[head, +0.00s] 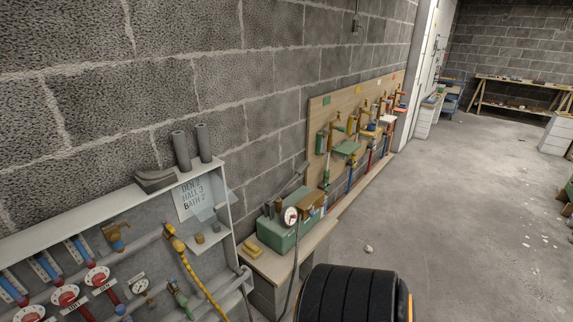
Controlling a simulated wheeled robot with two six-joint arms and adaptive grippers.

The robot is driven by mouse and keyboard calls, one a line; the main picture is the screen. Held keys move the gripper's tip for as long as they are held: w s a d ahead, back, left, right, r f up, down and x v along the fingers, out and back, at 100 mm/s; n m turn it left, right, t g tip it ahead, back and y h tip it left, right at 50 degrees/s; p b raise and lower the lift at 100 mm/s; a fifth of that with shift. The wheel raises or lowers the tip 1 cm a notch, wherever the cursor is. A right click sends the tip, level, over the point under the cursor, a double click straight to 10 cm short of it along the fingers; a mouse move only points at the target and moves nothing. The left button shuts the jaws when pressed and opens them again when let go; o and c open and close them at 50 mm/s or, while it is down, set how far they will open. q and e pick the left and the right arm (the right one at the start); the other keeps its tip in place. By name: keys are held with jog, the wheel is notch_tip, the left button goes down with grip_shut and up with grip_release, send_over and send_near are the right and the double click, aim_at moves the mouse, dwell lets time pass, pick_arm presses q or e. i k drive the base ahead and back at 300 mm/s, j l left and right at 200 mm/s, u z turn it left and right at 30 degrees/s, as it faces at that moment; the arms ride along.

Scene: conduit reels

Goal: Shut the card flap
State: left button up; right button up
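A white card (190,199) with handwritten-looking lines, among them "HALL 3" and "BATH 2", is on the back panel at the right end of the open grey cabinet. A clear, bluish flap (206,216) is at the card's lower right and seems to stand out from it, open. Its hinge line is too small to make out. Neither of my grippers is in view.
The cabinet (95,213) holds red valves (98,275), pipes and a yellow hose (197,280). Grey rolls (182,150) stand on top. A green box with a gauge (290,216) sits on a bench to the right. The concrete floor (470,220) is mostly clear.

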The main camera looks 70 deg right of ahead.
aim_at(222, 205)
jog(key=z, duration=1.45)
jog(key=i+j+u, duration=0.2)
jog(key=i+j, duration=0.05)
